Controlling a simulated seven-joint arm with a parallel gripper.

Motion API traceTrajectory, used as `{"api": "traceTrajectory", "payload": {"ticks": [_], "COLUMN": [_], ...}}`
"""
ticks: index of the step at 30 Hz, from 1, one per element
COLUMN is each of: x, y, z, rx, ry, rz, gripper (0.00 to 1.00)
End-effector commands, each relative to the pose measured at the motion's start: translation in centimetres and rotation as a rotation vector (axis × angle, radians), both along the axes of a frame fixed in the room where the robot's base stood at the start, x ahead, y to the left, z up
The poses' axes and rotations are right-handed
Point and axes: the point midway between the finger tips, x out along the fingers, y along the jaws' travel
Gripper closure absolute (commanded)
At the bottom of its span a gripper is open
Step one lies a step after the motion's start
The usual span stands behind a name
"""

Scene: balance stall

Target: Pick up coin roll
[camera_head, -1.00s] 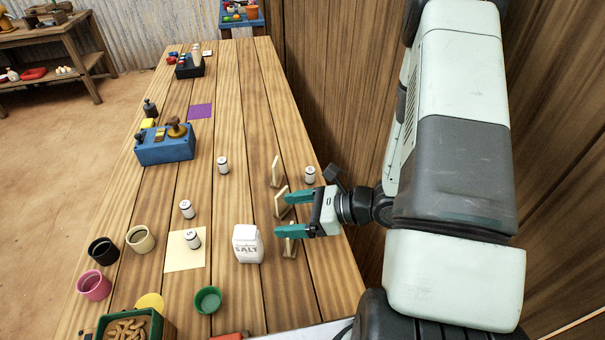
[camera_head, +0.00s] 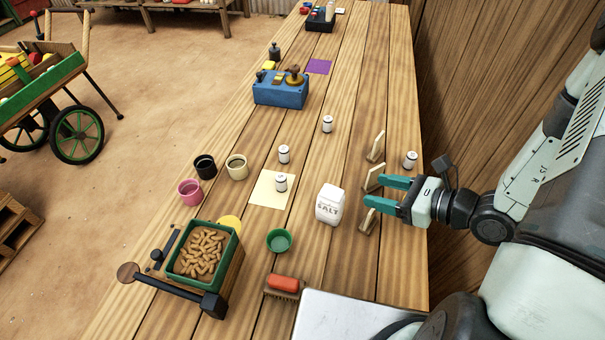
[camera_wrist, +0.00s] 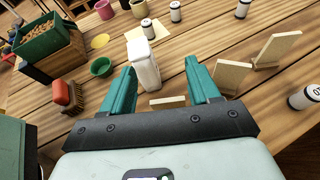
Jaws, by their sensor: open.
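Several small white cylinders with dark ends, which look like coin rolls, stand on the table. In the head view, one coin roll (camera_head: 281,183) is on a cream paper square (camera_head: 264,199). Another coin roll (camera_head: 284,154) is just behind it, a third (camera_head: 327,124) is farther back, and one (camera_head: 410,160) is near the wall at right. In the wrist view, a coin roll (camera_wrist: 302,96) shows at the right edge. My gripper (camera_head: 374,191) is open and empty, low among wooden stands at the table's right side, apart from every roll.
A salt bag (camera_head: 329,206) stands left of my fingertips. Thin wooden stands (camera_head: 375,146) (camera_head: 374,177) (camera_head: 367,222) are close around the gripper. Cups (camera_head: 190,192), a green bowl (camera_head: 279,241), a crate of peanuts (camera_head: 236,258) and a brush (camera_head: 284,284) are at front left.

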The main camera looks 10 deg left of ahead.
Motion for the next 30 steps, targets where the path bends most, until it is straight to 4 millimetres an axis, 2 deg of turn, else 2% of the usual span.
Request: {"api": "traceTrajectory", "payload": {"ticks": [5,11,17,23,26,27,30], "x": [0.1,0.1,-2.0,-4.3,-4.7,-4.6,-3.1], "y": [0.0,0.0,5.0,8.8,10.3,10.9,12.7], "z": [1.8,6.3,6.1,5.2,4.3,4.0,3.3], "rx": [-0.002,-0.004,-0.113,-0.134,-0.062,-0.003,0.227], "ry": [-0.006,-0.007,-0.389,-0.955,-1.359,-1.541,-2.012], "rz": [0.0,0.001,0.54,1.202,1.615,1.788,2.193], "gripper": [0.39,0.39,0.39,0.39,0.39,0.39,0.39]}}
